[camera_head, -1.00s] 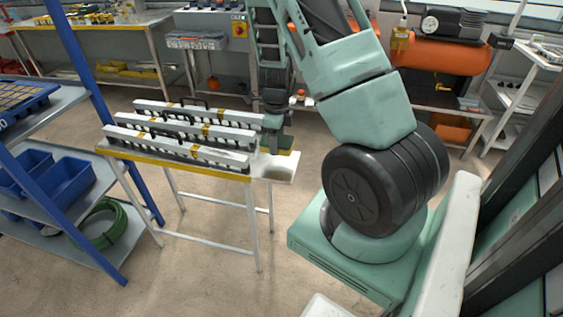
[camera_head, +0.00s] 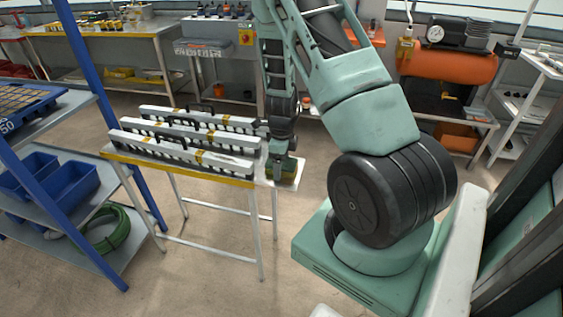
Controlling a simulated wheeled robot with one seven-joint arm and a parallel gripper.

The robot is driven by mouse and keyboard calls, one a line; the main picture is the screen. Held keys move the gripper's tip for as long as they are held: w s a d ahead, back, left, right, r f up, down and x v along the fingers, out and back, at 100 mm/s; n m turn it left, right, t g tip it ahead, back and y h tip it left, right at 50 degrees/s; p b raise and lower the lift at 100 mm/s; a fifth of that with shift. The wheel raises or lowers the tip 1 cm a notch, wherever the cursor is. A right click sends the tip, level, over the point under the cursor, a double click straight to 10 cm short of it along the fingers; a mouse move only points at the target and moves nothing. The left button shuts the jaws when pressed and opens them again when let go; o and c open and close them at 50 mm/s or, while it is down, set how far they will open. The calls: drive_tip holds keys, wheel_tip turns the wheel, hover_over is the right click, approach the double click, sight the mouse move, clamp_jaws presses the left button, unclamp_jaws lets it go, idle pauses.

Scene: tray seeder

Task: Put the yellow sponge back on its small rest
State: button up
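My gripper (camera_head: 286,174) points down at the right end of the narrow table that holds the long rails. The yellow sponge (camera_head: 297,180) is at its fingertips, mostly covered by them. It looks held between the fingers. The small white rest (camera_head: 264,182) juts from the table's right end, right under the gripper and sponge. My gripper and the sponge hide most of it. I cannot tell whether the sponge touches the rest or hangs just above it.
The narrow table (camera_head: 180,169) carries several long white rails (camera_head: 186,152) with black handles, close left of my gripper. A blue-framed shelf (camera_head: 93,105) with blue bins (camera_head: 68,186) stands at the left. Open floor lies in front of the table.

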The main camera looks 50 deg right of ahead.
wheel_tip(320, 180, up, 12)
drive_tip(key=p, duration=0.2)
drive_tip(key=a+r+n+y, duration=0.1)
drive_tip(key=a+r+n, duration=0.3)
drive_tip(key=a+n, duration=0.75)
drive_tip(key=a+r+n+y, duration=0.1)
drive_tip(key=a+r+n, duration=0.45)
drive_tip(key=a, duration=1.05)
drive_tip(key=s+a+r+n, duration=0.2)
drive_tip(key=s+a+n, duration=0.4)
drive_tip(key=n, duration=0.5)
drive_tip(key=s+a+r+n+h, duration=0.1)
drive_tip(key=s+a+r+n, duration=0.1)
drive_tip(key=s+a+n, duration=0.5)
drive_tip(key=s+n, duration=0.4)
drive_tip(key=shift+s, duration=0.1)
